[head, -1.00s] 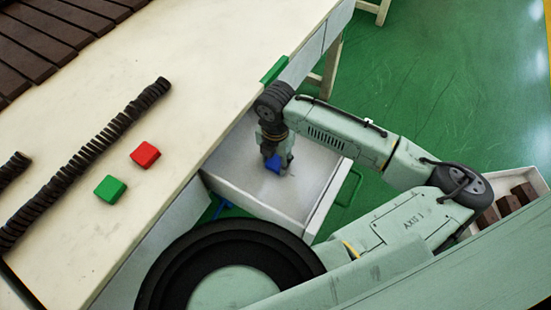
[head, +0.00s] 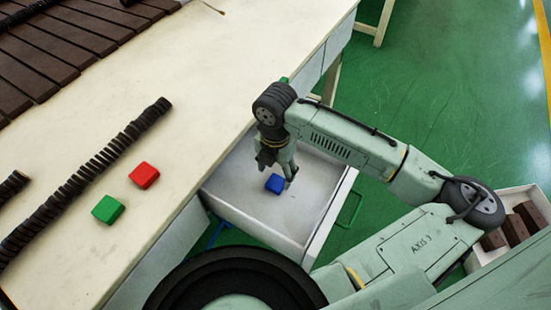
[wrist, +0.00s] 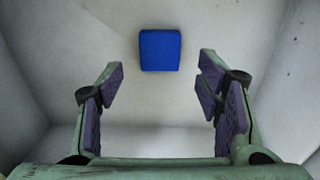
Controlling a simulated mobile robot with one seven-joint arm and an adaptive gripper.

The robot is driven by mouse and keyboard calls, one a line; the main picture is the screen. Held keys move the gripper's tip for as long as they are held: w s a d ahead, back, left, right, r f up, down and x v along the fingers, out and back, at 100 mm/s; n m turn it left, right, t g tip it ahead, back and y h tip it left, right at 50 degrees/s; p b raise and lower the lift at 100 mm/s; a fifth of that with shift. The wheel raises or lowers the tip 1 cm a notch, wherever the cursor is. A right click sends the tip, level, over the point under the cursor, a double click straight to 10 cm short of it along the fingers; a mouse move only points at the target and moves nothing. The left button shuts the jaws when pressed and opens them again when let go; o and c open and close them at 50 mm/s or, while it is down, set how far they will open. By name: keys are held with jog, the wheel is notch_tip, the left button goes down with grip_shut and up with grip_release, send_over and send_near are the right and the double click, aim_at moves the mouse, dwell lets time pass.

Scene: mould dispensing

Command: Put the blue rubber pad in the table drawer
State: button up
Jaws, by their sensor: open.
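The blue rubber pad (head: 274,183) lies on the floor of the open table drawer (head: 248,200). In the wrist view the blue pad (wrist: 160,50) lies beyond the fingertips, with the pale drawer walls around it. My gripper (head: 277,170) is over the drawer, open and empty, with its fingers apart. In the wrist view the two purple-padded fingers of my gripper (wrist: 161,75) stand wide on either side, and neither touches the pad.
A red pad (head: 144,175) and a green pad (head: 108,209) lie on the cream table (head: 200,120), near a row of dark discs (head: 90,170). Dark slabs (head: 60,50) lie at the upper left. A white box with brown blocks (head: 515,225) stands at the right.

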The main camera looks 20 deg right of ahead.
aim_at(275, 183)
notch_tip(275, 183, up, 7)
jog(key=shift+b, duration=0.35)
dwell(0.3)
